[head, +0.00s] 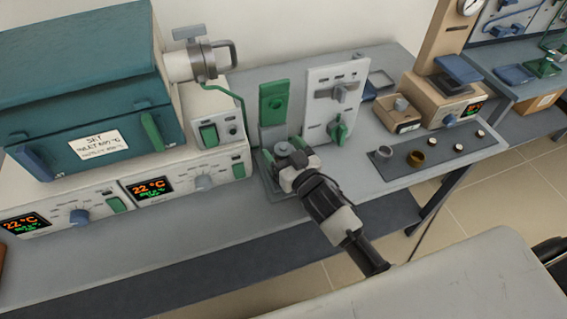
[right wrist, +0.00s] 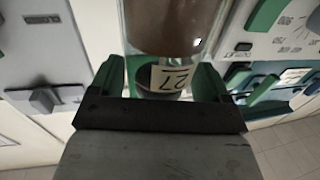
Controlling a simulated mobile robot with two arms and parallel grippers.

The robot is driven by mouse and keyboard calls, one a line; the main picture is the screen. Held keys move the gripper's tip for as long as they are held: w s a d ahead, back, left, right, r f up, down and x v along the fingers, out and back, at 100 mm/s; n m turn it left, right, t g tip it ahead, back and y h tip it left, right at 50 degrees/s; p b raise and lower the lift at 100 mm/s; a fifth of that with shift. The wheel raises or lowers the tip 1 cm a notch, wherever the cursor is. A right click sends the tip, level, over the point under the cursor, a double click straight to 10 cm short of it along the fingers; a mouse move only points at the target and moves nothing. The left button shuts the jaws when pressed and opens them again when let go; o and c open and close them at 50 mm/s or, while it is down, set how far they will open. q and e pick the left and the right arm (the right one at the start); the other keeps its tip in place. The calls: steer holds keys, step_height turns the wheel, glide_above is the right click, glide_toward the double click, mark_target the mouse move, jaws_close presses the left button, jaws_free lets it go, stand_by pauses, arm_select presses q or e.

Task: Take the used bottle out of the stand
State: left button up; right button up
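The used bottle shows in the right wrist view (right wrist: 170,35) as a clear cylinder with brown contents and a pale label marked 27. Its grey top (head: 284,149) shows in the head view, at the foot of the stand's green upright plate (head: 273,103). My right gripper (head: 288,163) is at the stand, right at the bottle. In the right wrist view its two green fingers (right wrist: 160,85) are on either side of the bottle's labelled part. I cannot tell whether they press on it. The arm hides much of the bottle and the stand base. My left gripper is not in view.
A white panel with a green knob (head: 338,132) stands just right of the stand. Furnaces (head: 85,90) with 22 °C displays fill the left. A beige balance (head: 445,97) and small cups on a grey plate (head: 425,152) are at right. The front bench strip (head: 180,232) is clear.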

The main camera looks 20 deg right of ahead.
steer(key=c, duration=1.2)
steer(key=shift+o, duration=0.2)
